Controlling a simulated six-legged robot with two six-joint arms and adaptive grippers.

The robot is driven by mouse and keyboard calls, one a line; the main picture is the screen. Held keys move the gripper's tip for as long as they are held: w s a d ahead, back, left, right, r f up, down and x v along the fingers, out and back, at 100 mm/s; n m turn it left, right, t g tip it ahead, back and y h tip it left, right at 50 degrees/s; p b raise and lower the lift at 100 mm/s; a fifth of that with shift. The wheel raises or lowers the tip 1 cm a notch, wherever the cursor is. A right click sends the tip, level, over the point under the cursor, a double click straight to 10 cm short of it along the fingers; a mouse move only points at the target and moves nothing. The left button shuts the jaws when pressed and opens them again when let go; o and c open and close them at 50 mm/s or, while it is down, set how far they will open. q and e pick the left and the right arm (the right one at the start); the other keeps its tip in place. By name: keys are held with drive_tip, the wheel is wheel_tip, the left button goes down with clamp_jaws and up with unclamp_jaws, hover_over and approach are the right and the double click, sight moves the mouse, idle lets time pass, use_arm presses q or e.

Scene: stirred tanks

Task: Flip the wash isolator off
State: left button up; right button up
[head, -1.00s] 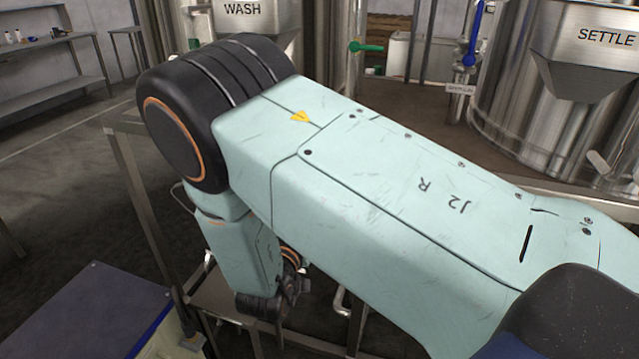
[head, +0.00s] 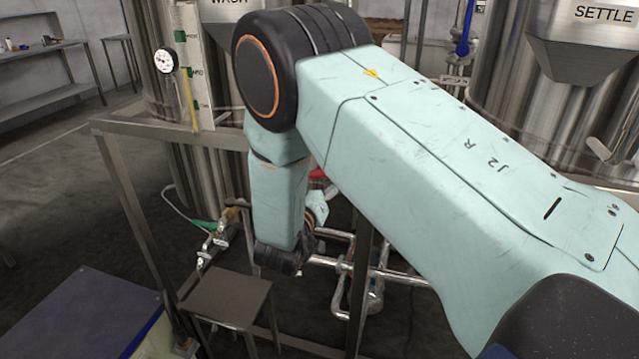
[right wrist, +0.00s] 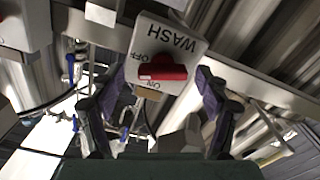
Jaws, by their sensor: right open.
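The wash isolator (right wrist: 184,58) is a pale plate marked WASH, seen upside down and tilted in the right wrist view. Its red handle (right wrist: 162,72) lies across the picture, between the OFF mark above and the ON mark below. My right gripper (right wrist: 160,78) is open, with one purple finger on each side of the handle. I see no clear contact with it. In the head view the right gripper is hidden behind my forearm. The wash tank (head: 215,160) stands behind my arm, its label partly cut off. My left gripper is out of view.
A metal frame rail (head: 165,132) crosses in front of the wash tank. Pipes (head: 375,275) and a small metal stool (head: 228,298) stand below my right arm. The settle tank (head: 500,105) is at the right. Open floor lies at the left.

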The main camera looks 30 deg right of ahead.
drive_tip(key=shift+w+a, duration=0.1)
drive_tip(key=shift+a, duration=0.15)
drive_tip(key=shift+d, duration=0.25)
drive_tip(key=c, duration=0.3)
drive_tip(key=shift+a, duration=0.15)
drive_tip(key=c, duration=0.6)
drive_tip(key=shift+c, duration=1.3)
drive_tip(key=shift+m, duration=2.1)
drive_tip(key=o, duration=1.2)
drive_tip(key=shift+c, duration=0.2)
